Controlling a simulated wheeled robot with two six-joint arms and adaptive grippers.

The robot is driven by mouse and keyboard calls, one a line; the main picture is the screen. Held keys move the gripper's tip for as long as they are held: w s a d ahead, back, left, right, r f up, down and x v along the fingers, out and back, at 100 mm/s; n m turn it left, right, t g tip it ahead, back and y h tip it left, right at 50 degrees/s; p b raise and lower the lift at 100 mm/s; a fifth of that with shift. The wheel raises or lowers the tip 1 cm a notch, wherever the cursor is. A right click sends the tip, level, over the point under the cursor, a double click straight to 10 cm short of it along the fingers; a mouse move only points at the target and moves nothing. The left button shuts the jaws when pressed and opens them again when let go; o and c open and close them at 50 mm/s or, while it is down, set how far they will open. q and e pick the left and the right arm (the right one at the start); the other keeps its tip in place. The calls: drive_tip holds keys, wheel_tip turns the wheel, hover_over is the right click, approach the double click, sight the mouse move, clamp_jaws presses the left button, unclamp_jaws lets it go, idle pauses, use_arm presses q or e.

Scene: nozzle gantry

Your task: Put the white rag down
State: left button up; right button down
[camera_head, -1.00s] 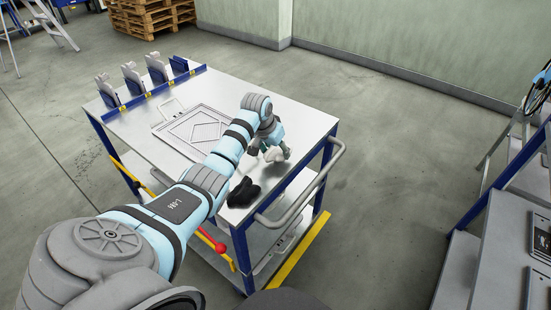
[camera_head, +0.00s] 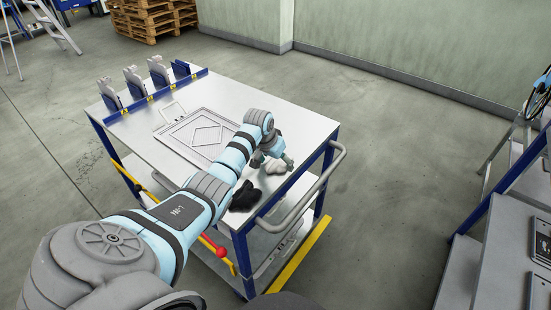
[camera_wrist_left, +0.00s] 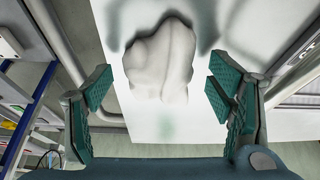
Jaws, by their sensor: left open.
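The white rag (camera_head: 274,167) is a crumpled lump on the bare metal top of the cart (camera_head: 222,102), close to its right edge. It shows whole in the left wrist view (camera_wrist_left: 160,62), lying beyond the fingertips and between their lines. My left gripper (camera_head: 284,160) is over the rag in the head view and hides part of it. In the left wrist view the two green-padded fingers (camera_wrist_left: 158,92) are spread wide with nothing between them. My right gripper is not in view.
A black rag (camera_head: 245,196) lies beside the white one at the near corner. A tray with a diamond outline (camera_head: 200,133) lies mid-cart. Several grey holders (camera_head: 134,82) stand in a blue rack at the far left. A rail (camera_head: 308,190) runs along the right edge.

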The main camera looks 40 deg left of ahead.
use_arm(q)
drive_tip(key=shift+f+b, duration=0.15)
drive_tip(key=shift+b, duration=0.15)
drive_tip(key=shift+r, duration=0.3)
drive_tip(key=p+v, duration=0.3)
drive_tip(key=v, duration=1.1)
drive_tip(key=shift+s+p, duration=0.2)
drive_tip(key=shift+p, duration=0.2)
